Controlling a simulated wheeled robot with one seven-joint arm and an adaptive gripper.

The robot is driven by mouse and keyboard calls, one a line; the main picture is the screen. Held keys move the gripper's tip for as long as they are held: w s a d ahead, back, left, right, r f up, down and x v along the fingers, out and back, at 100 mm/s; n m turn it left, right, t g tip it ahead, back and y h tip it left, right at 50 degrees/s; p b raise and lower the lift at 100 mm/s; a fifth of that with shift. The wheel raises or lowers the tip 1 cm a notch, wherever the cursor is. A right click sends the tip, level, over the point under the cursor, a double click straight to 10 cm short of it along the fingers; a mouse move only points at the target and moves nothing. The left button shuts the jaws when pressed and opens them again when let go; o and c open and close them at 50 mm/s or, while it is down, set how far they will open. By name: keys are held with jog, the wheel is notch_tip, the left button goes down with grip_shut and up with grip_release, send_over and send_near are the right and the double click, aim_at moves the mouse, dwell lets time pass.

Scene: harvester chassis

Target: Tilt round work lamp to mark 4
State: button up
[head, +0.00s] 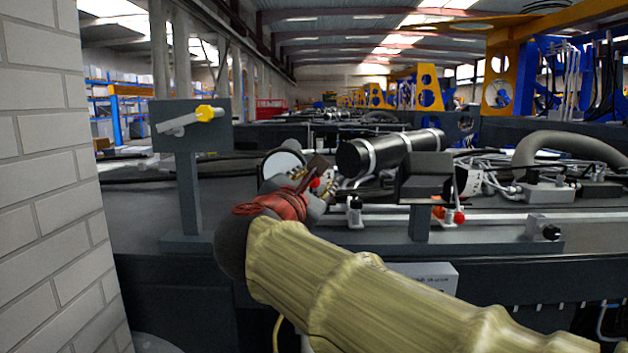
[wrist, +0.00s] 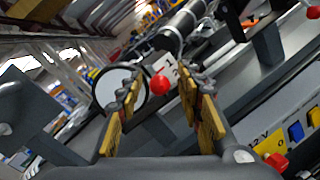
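The round work lamp (head: 284,160) shows a pale round face with a dark rim in the head view, partly hidden by my arm. In the wrist view the lamp (wrist: 112,90) is behind my left finger. A red ball knob (wrist: 159,85) shows in the gap between my fingers; it also shows in the head view (head: 315,183). A white marked plate (wrist: 167,66) is just behind the knob, its marks too small to read. My gripper (wrist: 158,92) is open, with yellow-padded fingers on either side of the knob, no contact visible.
A black cylinder (head: 390,151) lies right of the lamp. A post-mounted box with a yellow-knobbed lever (head: 205,113) stands at left, near a white brick wall (head: 45,200). Another red knob (head: 459,217) is at right. The wrist view shows a 12V switch panel (wrist: 290,135) at lower right.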

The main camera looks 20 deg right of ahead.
jog(key=shift+w, duration=0.1)
jog(key=shift+c, duration=1.1)
jog(key=c, duration=0.7)
grip_shut()
